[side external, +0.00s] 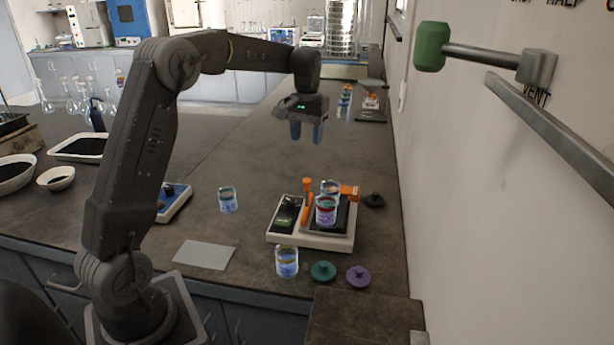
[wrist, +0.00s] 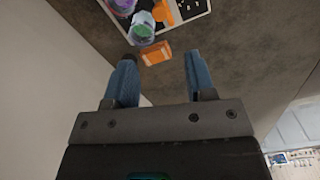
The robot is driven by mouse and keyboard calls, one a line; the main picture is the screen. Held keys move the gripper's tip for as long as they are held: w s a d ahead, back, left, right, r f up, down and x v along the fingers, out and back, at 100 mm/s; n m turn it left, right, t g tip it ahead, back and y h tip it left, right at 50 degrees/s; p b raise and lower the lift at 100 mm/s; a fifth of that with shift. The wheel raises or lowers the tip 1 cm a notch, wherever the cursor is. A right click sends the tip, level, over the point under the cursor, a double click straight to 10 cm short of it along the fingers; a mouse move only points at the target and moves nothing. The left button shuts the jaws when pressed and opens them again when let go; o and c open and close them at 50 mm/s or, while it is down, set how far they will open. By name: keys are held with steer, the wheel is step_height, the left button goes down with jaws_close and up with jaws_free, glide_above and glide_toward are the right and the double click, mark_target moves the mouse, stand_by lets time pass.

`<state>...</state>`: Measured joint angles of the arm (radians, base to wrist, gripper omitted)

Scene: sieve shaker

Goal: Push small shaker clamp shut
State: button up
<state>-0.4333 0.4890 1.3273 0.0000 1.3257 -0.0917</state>
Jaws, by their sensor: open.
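The small shaker (side external: 290,238) is a pale box with a dark platform near the bench's front right. Its orange clamp parts show as an upright piece (side external: 307,187) and a block at the right (side external: 349,192). In the wrist view an orange block (wrist: 155,54) lies just beyond my fingertips, with another orange piece (wrist: 163,12) behind it. Glass jars with coloured contents stand on the platform, one with red (side external: 326,212). My gripper (side external: 307,134) is open and empty, well above and behind the shaker, touching nothing. I cannot tell how far the clamp is closed.
A jar (side external: 287,262), a teal lid (side external: 323,271) and a purple lid (side external: 358,276) sit in front of the shaker. Another jar (side external: 228,200) stands to its left, a black knob-like lid (side external: 373,200) to its right. The wall (side external: 470,200) runs along the right.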

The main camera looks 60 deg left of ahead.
mark_target(308, 180)
step_height(308, 180, down, 12)
steer(key=shift+f, duration=0.1)
steer(key=shift+c, duration=0.4)
jaws_close()
stand_by(0.3)
steer(key=shift+d, duration=0.1)
